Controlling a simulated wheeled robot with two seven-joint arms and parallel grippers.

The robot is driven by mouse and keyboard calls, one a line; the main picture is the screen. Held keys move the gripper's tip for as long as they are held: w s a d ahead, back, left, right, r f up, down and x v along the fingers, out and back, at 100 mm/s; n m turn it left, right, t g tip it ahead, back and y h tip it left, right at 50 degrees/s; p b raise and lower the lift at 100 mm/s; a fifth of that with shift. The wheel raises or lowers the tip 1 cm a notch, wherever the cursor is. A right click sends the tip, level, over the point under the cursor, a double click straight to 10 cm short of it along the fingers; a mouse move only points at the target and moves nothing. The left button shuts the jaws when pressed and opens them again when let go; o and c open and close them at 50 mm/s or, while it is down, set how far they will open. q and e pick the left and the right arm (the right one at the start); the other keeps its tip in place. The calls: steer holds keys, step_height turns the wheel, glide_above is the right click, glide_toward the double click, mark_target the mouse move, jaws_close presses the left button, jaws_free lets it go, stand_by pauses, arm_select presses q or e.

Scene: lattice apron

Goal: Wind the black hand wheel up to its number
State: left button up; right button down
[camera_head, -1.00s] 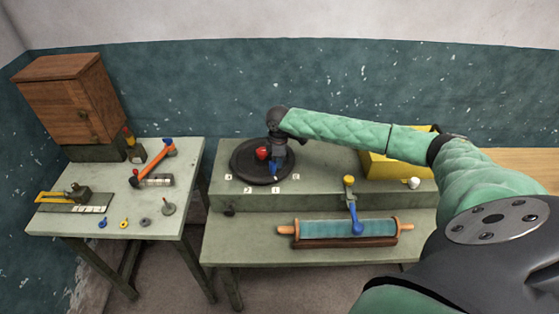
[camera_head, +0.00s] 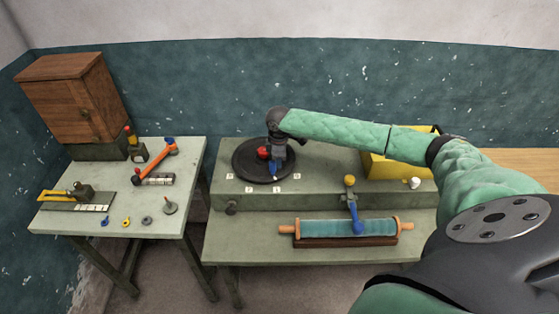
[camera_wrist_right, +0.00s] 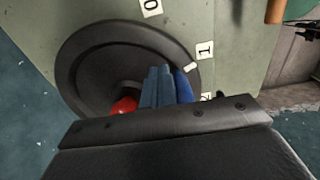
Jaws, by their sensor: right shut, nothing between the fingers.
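The black hand wheel (camera_head: 243,168) lies flat on the raised back of the grey-green bench, with a red knob (camera_head: 263,153) on it. In the right wrist view the wheel (camera_wrist_right: 85,60) has a pale mark (camera_wrist_right: 190,67) on its rim, close to the number 1 label (camera_wrist_right: 205,50). The 0 label (camera_wrist_right: 150,7) is to one side, and another label is partly hidden on the other. My right gripper (camera_head: 274,172) is over the wheel, shut and empty. Its blue fingers (camera_wrist_right: 165,85) are beside the red knob (camera_wrist_right: 123,105); contact is unclear. My left gripper is not in view.
A blue lever with a yellow knob (camera_head: 349,180) and a teal roller (camera_head: 330,228) are at the bench front. A yellow box (camera_head: 385,168) stands behind my right arm. The left table (camera_head: 110,232) holds several small tools and a wooden cabinet (camera_head: 70,95).

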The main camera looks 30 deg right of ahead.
steer(key=shift+a+p, duration=0.3)
stand_by(0.6)
steer(key=shift+d, duration=0.15)
steer(key=shift+s+d+p, duration=0.15)
steer(key=shift+d+p, duration=0.2)
steer(key=shift+d, duration=0.35)
steer(key=shift+s+d+p, duration=0.15)
steer(key=shift+d+p, duration=0.15)
steer(key=shift+d, duration=0.35)
steer(key=shift+r, duration=0.15)
step_height(320, 180, up, 8)
stand_by(0.9)
stand_by(0.3)
